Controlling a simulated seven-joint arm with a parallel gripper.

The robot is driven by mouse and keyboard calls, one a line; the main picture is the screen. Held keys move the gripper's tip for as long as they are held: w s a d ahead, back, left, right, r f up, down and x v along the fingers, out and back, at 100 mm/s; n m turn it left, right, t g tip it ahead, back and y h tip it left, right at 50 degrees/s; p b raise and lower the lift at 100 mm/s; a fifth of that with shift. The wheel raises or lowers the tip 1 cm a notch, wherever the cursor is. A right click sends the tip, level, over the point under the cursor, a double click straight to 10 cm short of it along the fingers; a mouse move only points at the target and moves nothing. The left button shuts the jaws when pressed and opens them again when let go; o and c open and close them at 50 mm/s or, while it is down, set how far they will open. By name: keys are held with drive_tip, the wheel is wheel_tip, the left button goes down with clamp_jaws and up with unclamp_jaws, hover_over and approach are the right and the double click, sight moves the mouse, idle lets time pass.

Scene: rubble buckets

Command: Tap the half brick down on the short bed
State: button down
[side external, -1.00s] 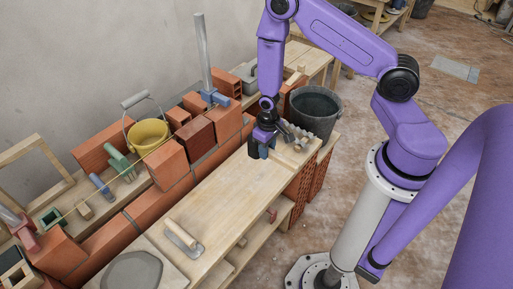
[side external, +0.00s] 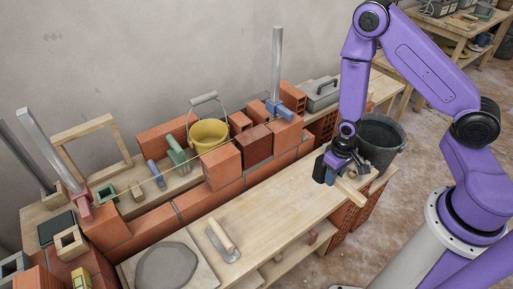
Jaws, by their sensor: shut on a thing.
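My gripper (side external: 334,174) is over the right end of the plank bench top (side external: 275,205). It is shut on a tool with a pale wooden handle (side external: 351,193) pointing down to the right. A dark block (side external: 320,168) at the gripper's left side looks like the tool's head, perhaps a mallet. A darker red brick (side external: 257,144) stands on the brick wall (side external: 235,190) between two orange bricks. I cannot tell for certain which is the half brick. The gripper and tool are apart from these bricks, to their right.
A yellow bucket (side external: 209,134) and a tall metal post (side external: 276,65) stand behind the wall. A string line runs along its left part. A trowel (side external: 223,240) and grey mortar (side external: 167,266) lie at the front. A dark bucket (side external: 380,142) stands at right. The bench middle is clear.

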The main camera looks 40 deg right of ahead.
wheel_tip(320, 180, up, 21)
drive_tip(key=w+a, duration=0.5)
drive_tip(key=w, duration=0.7)
drive_tip(key=w+a, duration=0.5)
drive_tip(key=w, duration=0.7)
drive_tip(key=f, duration=0.4)
drive_tip(key=shift+s+f, duration=0.1)
drive_tip(key=shift+s, duration=0.15)
wheel_tip(320, 180, down, 6)
idle(0.5)
drive_tip(key=shift+f, duration=0.15)
idle(1.0)
